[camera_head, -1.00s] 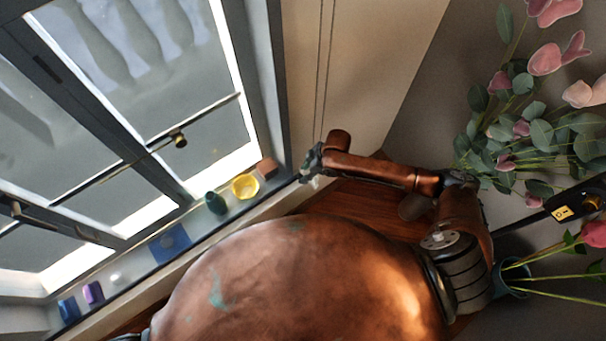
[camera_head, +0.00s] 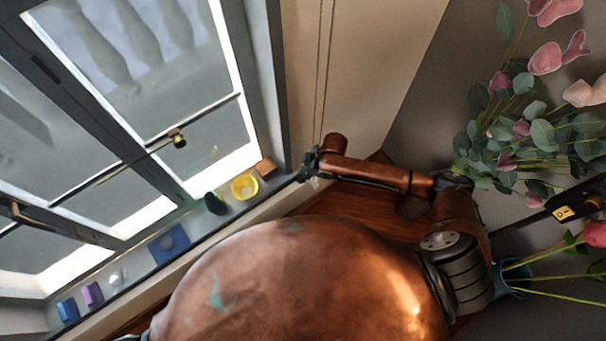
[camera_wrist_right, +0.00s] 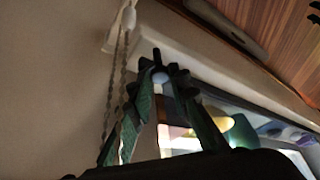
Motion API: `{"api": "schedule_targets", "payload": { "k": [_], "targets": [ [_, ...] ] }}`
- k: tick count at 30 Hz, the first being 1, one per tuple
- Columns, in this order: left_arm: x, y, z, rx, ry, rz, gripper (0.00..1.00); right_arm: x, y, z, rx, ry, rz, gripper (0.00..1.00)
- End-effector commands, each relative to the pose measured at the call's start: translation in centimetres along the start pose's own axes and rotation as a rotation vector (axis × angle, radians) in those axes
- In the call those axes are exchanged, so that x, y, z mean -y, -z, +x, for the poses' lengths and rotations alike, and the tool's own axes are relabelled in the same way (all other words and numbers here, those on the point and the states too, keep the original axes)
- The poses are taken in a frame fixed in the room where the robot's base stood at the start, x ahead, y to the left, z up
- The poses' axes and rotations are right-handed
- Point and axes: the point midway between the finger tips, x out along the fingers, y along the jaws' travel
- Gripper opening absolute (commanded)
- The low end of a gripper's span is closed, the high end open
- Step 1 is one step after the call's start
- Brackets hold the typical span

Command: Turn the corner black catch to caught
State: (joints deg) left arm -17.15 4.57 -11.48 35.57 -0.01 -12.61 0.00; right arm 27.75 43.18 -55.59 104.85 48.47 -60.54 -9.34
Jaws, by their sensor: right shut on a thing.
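My right gripper (camera_head: 309,166) is at the lower right corner of the window, by the end of the sill. In the right wrist view its two green-padded fingers (camera_wrist_right: 162,82) close in on a small dark piece with a pale round knob, which I take to be the corner black catch (camera_wrist_right: 157,60). It sits against a white ledge, and the fingers partly hide it. In the head view the catch is too small to tell apart from the gripper. Whether it is caught or loose I cannot tell. My left gripper is not in view.
A yellow bowl (camera_head: 244,187), a dark green object (camera_head: 215,203) and a blue item (camera_head: 170,243) stand on the sill. Beaded cords (camera_wrist_right: 115,90) hang close beside the fingers. Flowers (camera_head: 530,130) crowd the right side. A brass-ended window handle (camera_head: 178,138) is farther left.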

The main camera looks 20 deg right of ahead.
Motion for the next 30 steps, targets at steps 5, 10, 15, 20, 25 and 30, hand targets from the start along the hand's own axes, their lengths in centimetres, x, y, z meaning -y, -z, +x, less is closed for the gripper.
{"api": "schedule_targets", "payload": {
  "k": [5,10,15,20,25,30],
  "targets": [
    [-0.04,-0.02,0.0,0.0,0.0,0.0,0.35,-0.14,-0.02,-0.06,0.0,-0.002,-0.001,0.0],
    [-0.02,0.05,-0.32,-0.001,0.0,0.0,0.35,-0.34,0.1,-0.2,0.002,0.022,-0.065,0.0],
    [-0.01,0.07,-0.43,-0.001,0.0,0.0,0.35,-0.53,0.1,-0.1,0.003,0.082,-0.209,0.0],
    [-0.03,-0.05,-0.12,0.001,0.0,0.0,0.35,-0.58,0.11,0.03,0.002,0.128,-0.321,0.0],
    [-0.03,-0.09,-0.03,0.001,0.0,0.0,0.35,-0.55,0.12,0.01,0.0,0.148,-0.367,0.0],
    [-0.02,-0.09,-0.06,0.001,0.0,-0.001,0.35,-0.54,0.14,-0.01,-0.001,0.149,-0.369,0.0]
  ]
}}
